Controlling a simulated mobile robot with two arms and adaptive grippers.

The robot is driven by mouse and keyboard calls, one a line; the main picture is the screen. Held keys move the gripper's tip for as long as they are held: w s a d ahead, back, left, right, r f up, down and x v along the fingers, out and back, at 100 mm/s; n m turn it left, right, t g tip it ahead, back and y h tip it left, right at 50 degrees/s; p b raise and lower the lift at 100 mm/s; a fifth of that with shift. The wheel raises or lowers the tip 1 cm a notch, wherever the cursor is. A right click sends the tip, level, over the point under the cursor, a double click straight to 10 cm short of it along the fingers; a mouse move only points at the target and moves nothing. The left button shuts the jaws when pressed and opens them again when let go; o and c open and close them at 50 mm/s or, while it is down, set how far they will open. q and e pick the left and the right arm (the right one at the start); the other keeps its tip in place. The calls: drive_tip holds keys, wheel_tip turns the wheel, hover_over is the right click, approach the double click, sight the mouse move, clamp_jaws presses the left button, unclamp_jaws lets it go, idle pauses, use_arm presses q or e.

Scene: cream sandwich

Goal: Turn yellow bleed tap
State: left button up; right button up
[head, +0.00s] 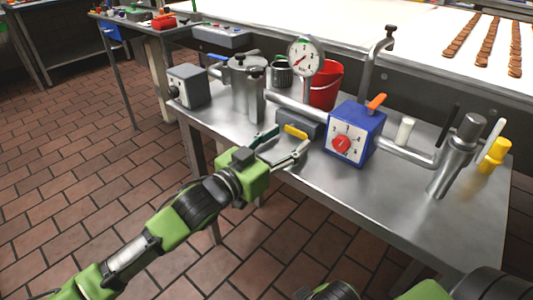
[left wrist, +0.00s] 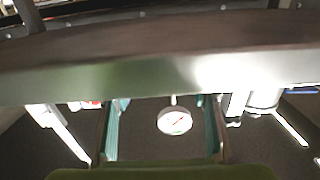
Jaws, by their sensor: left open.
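A yellow tap handle (head: 295,132) sits on a grey block in the middle of the steel table. My left gripper (head: 288,141) reaches in from the left at the table's front edge. Its fingers are spread and empty, just in front of the yellow handle; whether they touch it cannot be told. In the left wrist view the two fingers (left wrist: 162,130) stand apart, with the round gauge (left wrist: 174,121) showing between them. A broad blurred bar crosses that view, and I cannot make out the yellow handle there. My right gripper does not show.
A blue box (head: 352,135) with a red dial and orange lever stands right of the handle. The pressure gauge (head: 306,57) and a red bucket (head: 326,85) stand behind. A steel pot (head: 246,88) is left. Pipes run across the table (head: 400,205); its front right is clear.

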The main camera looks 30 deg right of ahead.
use_arm(q)
drive_tip(key=v, duration=0.9)
drive_tip(key=shift+a, duration=0.2)
